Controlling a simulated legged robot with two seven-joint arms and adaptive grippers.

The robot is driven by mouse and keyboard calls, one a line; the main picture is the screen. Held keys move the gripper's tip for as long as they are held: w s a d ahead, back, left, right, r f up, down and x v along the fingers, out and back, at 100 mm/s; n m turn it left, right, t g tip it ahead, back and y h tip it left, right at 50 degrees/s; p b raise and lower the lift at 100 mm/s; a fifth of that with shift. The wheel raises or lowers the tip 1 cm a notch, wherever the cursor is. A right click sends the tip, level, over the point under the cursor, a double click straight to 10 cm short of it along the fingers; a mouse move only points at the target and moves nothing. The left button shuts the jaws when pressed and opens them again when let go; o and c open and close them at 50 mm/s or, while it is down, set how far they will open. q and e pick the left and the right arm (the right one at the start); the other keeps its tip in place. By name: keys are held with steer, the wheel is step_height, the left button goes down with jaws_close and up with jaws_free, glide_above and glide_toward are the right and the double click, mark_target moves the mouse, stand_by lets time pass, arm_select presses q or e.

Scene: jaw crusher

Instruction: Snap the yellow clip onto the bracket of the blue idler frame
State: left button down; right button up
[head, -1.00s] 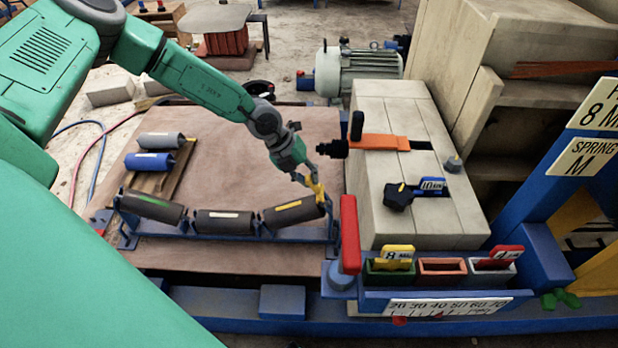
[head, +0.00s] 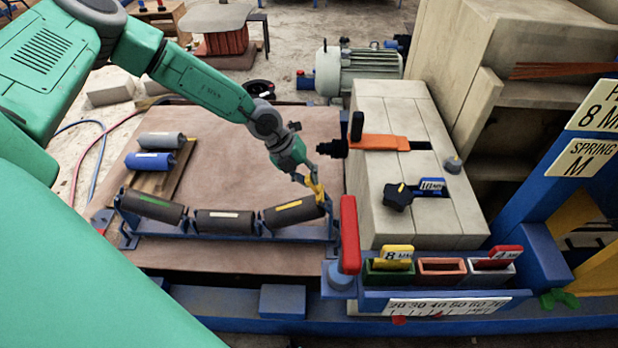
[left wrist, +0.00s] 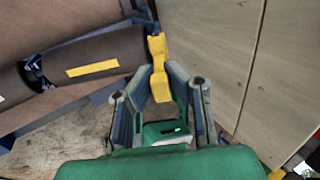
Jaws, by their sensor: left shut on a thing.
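The blue idler frame (head: 280,236) stands on the brown board and carries three dark rollers in a row. My left gripper (head: 312,181) is at the right end of the row, beside the right roller (head: 292,212). It is shut on the yellow clip (head: 318,190), which also shows between the fingers in the left wrist view (left wrist: 158,60). The clip's far end points toward the frame's right end, just right of the yellow-striped roller. The bracket is mostly hidden by the clip and roller, and I cannot tell whether they touch. My right gripper is not in view.
A red-handled lever (head: 349,235) stands just right of the frame. The wooden block (head: 415,170) with an orange bar (head: 372,142) is close on the right. Spare rollers (head: 150,161) lie on a wooden rack at the left. The board (head: 240,150) behind the row is clear.

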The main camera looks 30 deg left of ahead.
arm_select(q)
steer(key=shift+b+x, duration=0.8)
steer(key=shift+x, duration=0.25)
steer(key=c, duration=1.5)
jaws_free()
steer(key=shift+r, duration=0.1)
steer(key=v, duration=1.1)
steer(key=shift+a+r, duration=0.25)
steer(key=shift+a, duration=0.05)
steer(key=shift+s, duration=0.1)
